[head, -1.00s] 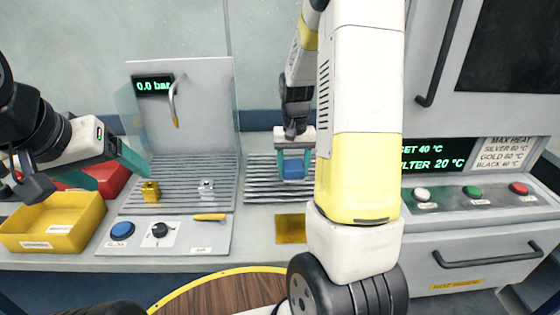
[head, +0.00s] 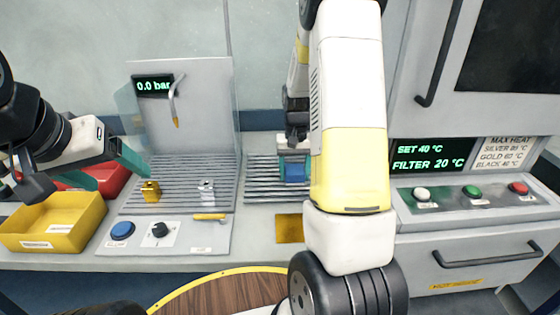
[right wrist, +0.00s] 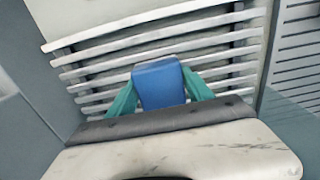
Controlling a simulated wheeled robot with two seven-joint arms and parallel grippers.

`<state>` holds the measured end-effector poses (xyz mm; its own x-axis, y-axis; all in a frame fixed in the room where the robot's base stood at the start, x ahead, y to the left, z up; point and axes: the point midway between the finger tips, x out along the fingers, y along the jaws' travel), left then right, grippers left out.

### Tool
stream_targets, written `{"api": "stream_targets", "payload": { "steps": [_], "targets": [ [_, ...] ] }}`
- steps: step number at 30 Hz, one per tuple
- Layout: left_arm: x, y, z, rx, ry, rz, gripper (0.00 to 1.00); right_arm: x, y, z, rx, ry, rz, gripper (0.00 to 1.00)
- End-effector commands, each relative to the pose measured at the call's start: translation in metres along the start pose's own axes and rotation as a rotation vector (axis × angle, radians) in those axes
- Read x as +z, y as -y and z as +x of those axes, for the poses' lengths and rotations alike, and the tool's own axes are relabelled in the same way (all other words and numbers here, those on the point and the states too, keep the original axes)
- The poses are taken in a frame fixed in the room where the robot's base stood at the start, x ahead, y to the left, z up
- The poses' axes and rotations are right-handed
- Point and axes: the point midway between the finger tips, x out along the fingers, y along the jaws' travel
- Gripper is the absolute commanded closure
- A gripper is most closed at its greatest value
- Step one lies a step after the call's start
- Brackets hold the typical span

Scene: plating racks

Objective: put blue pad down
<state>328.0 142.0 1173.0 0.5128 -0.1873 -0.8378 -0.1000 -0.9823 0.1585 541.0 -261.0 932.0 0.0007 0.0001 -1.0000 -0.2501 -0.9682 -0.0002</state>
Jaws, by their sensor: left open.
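The blue pad (head: 293,173) is a small block between the teal fingers of my right gripper (head: 294,165), at the right-hand slatted rack (head: 262,188). In the right wrist view the blue pad (right wrist: 160,85) has a finger against each side, over the pale slats (right wrist: 90,72). I cannot tell whether its underside touches the slats. My right arm hides the right part of this rack in the head view.
The left rack (head: 180,172) bears a gold piece (head: 150,191) and a silver piece (head: 206,190). The yellow bin (head: 50,225) and a red bin (head: 105,180) stand at the left. A yellow-handled tool (head: 210,217) lies in front. A button panel (head: 470,195) is at the right.

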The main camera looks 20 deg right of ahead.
Motion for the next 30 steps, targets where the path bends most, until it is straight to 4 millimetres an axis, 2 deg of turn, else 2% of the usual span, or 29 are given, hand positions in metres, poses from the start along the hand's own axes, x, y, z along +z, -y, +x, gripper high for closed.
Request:
{"api": "stream_targets", "payload": {
  "steps": [1,2,14,17,24,30],
  "targets": [
    [0.000,0.000,0.000,0.000,0.000,0.000,0.22,0.000,0.000,0.000,0.000,0.000,0.000,0.28],
    [0.000,0.000,0.000,0.000,0.000,0.000,0.22,0.000,0.000,0.000,0.000,0.000,0.000,0.22],
    [0.000,0.000,0.000,0.000,0.000,0.000,0.22,0.000,0.000,-0.005,0.000,-0.001,0.000,0.22],
    [0.000,0.000,0.000,0.000,0.000,0.000,0.22,-0.001,0.000,-0.019,-0.001,-0.004,0.000,0.22],
    [0.000,0.000,0.000,0.000,0.000,0.000,0.22,-0.001,0.000,-0.070,-0.001,-0.005,-0.001,0.22],
    [0.000,0.000,0.000,0.000,0.000,0.000,0.22,-0.001,0.000,-0.106,-0.001,-0.003,0.000,0.22]
  ]
}}
